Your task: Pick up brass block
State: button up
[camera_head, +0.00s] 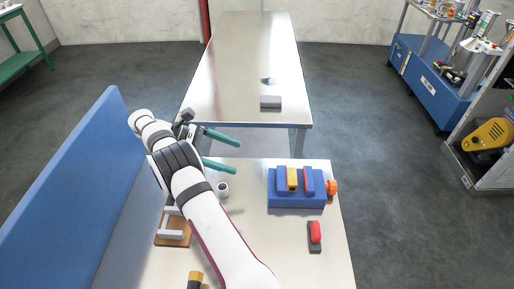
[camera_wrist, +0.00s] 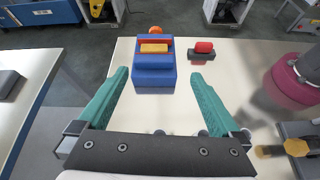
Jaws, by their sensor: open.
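A yellow, brass-coloured block (camera_head: 292,180) sits upright in a blue vise-like fixture (camera_head: 296,202) on the near table, between its blue and red parts. An orange knob (camera_head: 332,187) is on the fixture's right side. In the wrist view the block (camera_wrist: 154,48) shows in the fixture (camera_wrist: 153,78), ahead of my gripper. My gripper (camera_head: 238,156) has two teal fingers spread apart, nothing between them. It is left of the fixture and apart from it, above the near table's far-left part. The wrist view also shows my open gripper (camera_wrist: 159,75).
A red-topped black switch (camera_head: 315,234) lies in front of the fixture. A small cup (camera_head: 223,189) stands beside my arm. A wooden-based stand (camera_head: 172,231) is at left, by a blue panel (camera_head: 75,190). A grey block (camera_head: 270,102) lies on the far table.

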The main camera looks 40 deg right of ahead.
jog(key=n, duration=0.1)
send_near(291, 176)
jog(key=shift+g+h, duration=0.4)
jog(key=x, duration=0.4)
jog(key=f+x, duration=0.1)
jog(key=x, duration=0.3)
jog(key=shift+w+a, duration=0.15)
jog(key=c, duration=1.5)
